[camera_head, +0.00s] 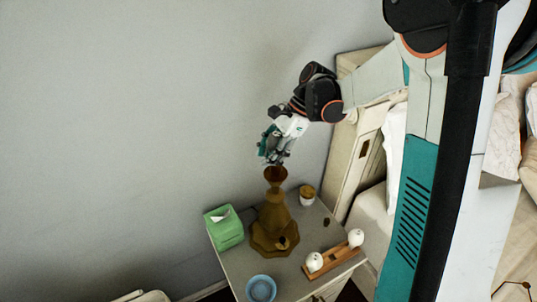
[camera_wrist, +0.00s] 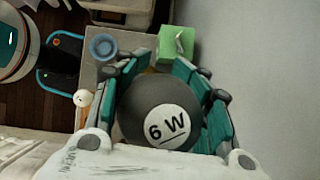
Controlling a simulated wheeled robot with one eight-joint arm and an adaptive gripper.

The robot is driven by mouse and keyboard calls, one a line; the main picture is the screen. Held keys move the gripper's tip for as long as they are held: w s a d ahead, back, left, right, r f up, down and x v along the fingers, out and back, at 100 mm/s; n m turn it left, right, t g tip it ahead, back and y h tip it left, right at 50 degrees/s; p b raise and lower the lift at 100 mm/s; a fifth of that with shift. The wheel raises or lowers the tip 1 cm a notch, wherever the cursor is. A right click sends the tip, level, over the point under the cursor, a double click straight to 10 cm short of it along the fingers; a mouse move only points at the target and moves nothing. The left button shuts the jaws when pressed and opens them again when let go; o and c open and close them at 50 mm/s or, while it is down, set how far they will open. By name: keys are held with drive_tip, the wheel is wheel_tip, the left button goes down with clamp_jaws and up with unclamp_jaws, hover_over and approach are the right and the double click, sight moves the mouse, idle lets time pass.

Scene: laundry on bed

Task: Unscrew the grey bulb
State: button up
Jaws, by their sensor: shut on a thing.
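The grey bulb (camera_wrist: 158,112) is a dark round globe with a pale "6 W" label facing the wrist camera. My gripper (camera_wrist: 162,108) is shut on it, with teal fingers on its left and right sides. In the head view my gripper (camera_head: 273,157) points down just above the flared top of a brown lamp base (camera_head: 275,213), which stands upright on the nightstand. The bulb cannot be made out in the head view. Its lower end is hidden in both views, so I cannot tell whether it sits in the socket.
The nightstand (camera_head: 240,262) also holds a green tissue box (camera_head: 229,234), a blue bowl (camera_head: 261,289), a small brown jar (camera_head: 307,194) and a wooden holder (camera_head: 333,260) with two white bulbs (camera_head: 314,262). A bed (camera_head: 375,215) is at right, a bare wall at left.

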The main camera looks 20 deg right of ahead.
drive_tip(key=shift+s+n+g, duration=0.25)
drive_tip(key=shift+n+g, duration=0.45)
drive_tip(key=shift+n, duration=0.5)
drive_tip(key=n, duration=0.1)
drive_tip(key=n+g, duration=0.1)
drive_tip(key=n+h+b, duration=0.1)
drive_tip(key=shift+s+d+g, duration=0.25)
drive_tip(key=shift+s+g, duration=0.05)
drive_tip(key=o, duration=1)
drive_tip(key=shift+o, duration=0.2)
